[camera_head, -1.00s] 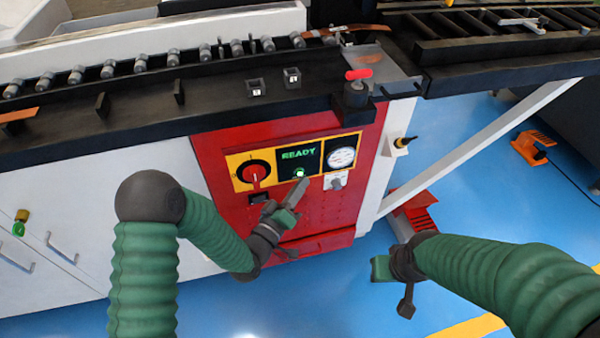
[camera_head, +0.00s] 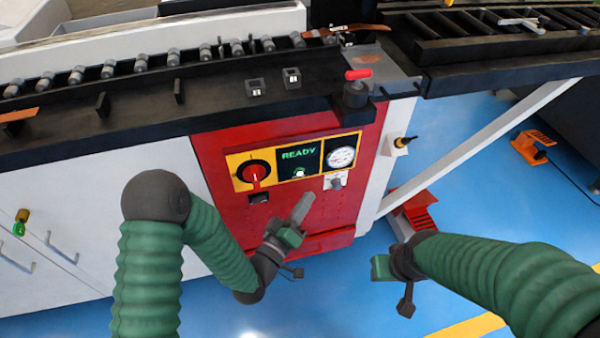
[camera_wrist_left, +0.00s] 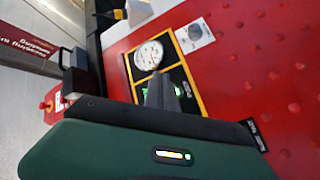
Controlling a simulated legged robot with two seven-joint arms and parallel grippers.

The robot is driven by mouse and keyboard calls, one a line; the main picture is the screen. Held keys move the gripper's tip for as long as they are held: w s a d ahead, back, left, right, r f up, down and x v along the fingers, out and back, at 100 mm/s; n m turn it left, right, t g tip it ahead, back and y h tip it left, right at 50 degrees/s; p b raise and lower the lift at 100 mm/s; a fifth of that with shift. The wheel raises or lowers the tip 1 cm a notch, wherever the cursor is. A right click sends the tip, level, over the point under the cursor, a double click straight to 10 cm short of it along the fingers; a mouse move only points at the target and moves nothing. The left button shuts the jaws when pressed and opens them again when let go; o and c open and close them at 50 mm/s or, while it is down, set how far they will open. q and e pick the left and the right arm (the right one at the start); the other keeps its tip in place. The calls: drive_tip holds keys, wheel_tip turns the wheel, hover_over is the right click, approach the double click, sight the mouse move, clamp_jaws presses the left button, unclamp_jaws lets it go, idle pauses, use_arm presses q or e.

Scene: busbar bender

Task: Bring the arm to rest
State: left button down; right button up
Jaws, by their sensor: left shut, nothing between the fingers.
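My left gripper (camera_head: 301,208) is in front of the red control panel (camera_head: 230,215) of the bender, below its display. Its fingers are shut and hold nothing. The fingertips also show in the left wrist view (camera_wrist_left: 160,90), in front of the dark panel with the gauge. The display (camera_head: 299,158) reads READY in green, with a pale lit button (camera_head: 300,173) below it. The fingertips appear apart from the button. My right gripper (camera_head: 383,267) hangs over the blue floor at the right; its finger opening cannot be made out.
A red rotary knob (camera_head: 256,174) and a round gauge (camera_head: 341,158) flank the display. The black roller bed (camera_head: 140,110) runs above the panel. A white diagonal strut (camera_head: 470,145) stands at right. An orange pedal (camera_head: 533,147) lies on open blue floor.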

idle(0.5)
